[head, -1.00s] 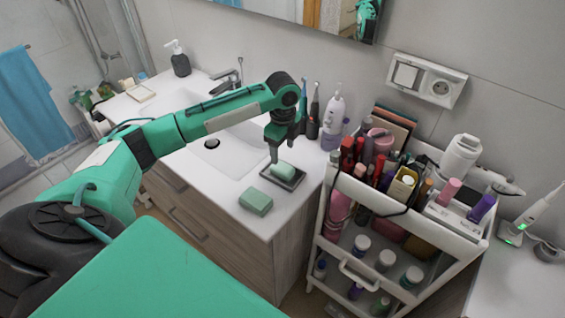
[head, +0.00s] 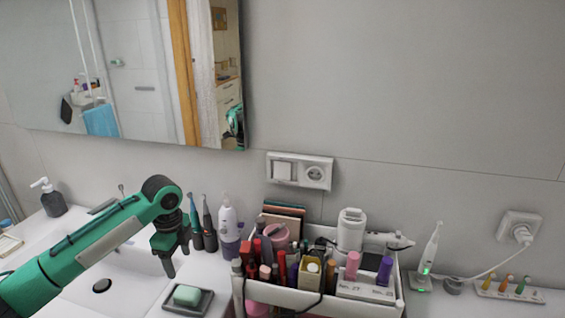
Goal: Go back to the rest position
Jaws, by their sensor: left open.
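My left gripper (head: 171,262) hangs above the right side of the sink counter, fingers pointing down, open and empty. Its arm comes in from the lower left. Just below and to the right of the fingertips, a pale green soap bar (head: 187,295) lies in a dark soap dish (head: 203,303) on the counter. The gripper is apart from the soap. My right gripper is not in view.
Electric toothbrushes (head: 209,226) and a white-purple bottle (head: 229,232) stand behind the gripper. A soap dispenser (head: 52,200) is at far left. A mirror (head: 100,60) hangs above.

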